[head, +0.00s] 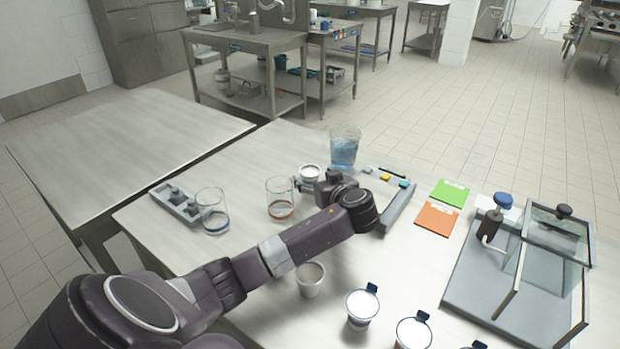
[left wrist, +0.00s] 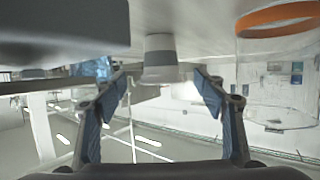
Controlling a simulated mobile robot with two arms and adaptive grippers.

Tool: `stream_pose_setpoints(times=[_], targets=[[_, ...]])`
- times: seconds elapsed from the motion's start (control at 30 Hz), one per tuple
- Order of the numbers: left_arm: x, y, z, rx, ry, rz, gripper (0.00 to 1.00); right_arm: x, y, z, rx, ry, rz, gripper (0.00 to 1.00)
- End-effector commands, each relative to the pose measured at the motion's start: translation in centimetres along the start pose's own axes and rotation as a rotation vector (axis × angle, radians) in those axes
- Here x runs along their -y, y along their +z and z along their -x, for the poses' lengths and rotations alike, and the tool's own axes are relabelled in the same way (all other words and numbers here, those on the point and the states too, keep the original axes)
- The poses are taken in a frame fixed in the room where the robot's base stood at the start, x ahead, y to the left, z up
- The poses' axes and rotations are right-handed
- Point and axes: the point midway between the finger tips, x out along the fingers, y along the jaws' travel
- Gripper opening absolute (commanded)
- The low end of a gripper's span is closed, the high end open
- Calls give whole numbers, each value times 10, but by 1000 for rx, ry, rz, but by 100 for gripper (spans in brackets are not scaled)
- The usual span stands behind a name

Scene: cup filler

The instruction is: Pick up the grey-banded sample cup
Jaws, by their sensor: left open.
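The grey-banded sample cup (head: 310,172) stands on the table between the orange-liquid beaker and the tray, partly behind my left gripper in the head view. In the left wrist view the scene appears upside down, and the cup (left wrist: 160,57) shows white with a grey band. My left gripper (head: 324,184) is close to it. The open fingers (left wrist: 162,92) show in the left wrist view with the cup beyond them, roughly centred, and a gap on each side. I see no contact. My right gripper is not in view.
Another cup (head: 311,280) and blue-tabbed cups (head: 362,306) stand in front. A glass-walled station (head: 530,275) is at right.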

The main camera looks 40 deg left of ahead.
Motion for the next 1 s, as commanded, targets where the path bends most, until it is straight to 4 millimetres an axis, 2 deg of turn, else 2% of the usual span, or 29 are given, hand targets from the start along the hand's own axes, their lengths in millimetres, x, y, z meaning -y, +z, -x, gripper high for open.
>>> stream_pose_setpoints(times=[0.2, 0.3, 0.6, 1.0], targets=[[3, 1, -31, -3, -4, -3, 65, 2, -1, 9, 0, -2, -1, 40], [2, 2, -40, -1, -2, -2, 65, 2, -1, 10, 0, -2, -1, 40], [2, 3, -43, 0, 0, -1, 64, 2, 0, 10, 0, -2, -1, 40], [2, 3, -43, 0, -1, -1, 20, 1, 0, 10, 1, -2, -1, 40]])
